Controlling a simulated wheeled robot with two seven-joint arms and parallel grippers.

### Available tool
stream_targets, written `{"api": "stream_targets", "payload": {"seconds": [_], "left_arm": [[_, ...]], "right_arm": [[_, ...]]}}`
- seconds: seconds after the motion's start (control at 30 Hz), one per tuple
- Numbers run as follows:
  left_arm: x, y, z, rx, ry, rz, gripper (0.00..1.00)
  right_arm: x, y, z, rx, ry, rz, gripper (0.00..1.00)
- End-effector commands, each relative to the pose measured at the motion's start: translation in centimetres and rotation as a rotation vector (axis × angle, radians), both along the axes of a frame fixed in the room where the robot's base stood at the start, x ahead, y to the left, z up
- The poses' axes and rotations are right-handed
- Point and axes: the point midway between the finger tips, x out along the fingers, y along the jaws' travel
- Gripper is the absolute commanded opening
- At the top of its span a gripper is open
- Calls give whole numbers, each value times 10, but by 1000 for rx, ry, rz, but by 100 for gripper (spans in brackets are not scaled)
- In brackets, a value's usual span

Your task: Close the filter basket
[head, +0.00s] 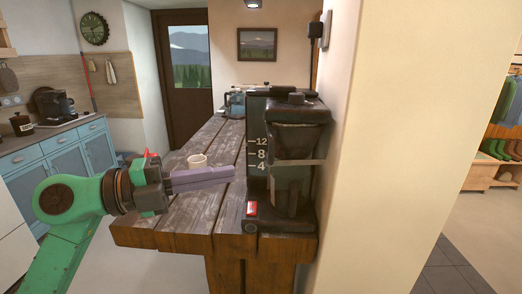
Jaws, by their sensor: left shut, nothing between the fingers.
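A dark coffee maker (257,172) stands at the near right end of the wooden table, with level marks 12, 8 and 4 on its side. Its black filter basket (298,139) is at the upper front, under the lid; I cannot tell clearly how far it stands out. A dark carafe (289,188) sits below it. My left gripper (232,173) reaches in from the left with its purple-grey fingers shut and empty. Its tips are left of the coffee maker, about level with the 4 mark, and seem apart from it. My right gripper is out of view.
A glass-like appliance (235,103) stands farther back. A pale wall (385,150) rises close to the coffee maker's right. A red switch (252,209) is on its base.

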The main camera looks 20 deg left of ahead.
Motion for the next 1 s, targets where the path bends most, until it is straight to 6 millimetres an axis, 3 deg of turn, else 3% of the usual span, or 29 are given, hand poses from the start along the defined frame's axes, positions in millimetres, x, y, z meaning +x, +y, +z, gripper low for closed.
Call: {"api": "stream_targets", "payload": {"seconds": [0.03,0.3,0.5,1.0], "left_arm": [[6,-10,8,-1,-1,-4,0],[42,-52,9,-5,-3,-1,0],[70,-39,5,-4,0,-1,0],[84,-28,0,1,1,-2,0]], "right_arm": [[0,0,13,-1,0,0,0],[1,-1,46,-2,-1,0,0],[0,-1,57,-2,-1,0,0],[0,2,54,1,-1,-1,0]]}}
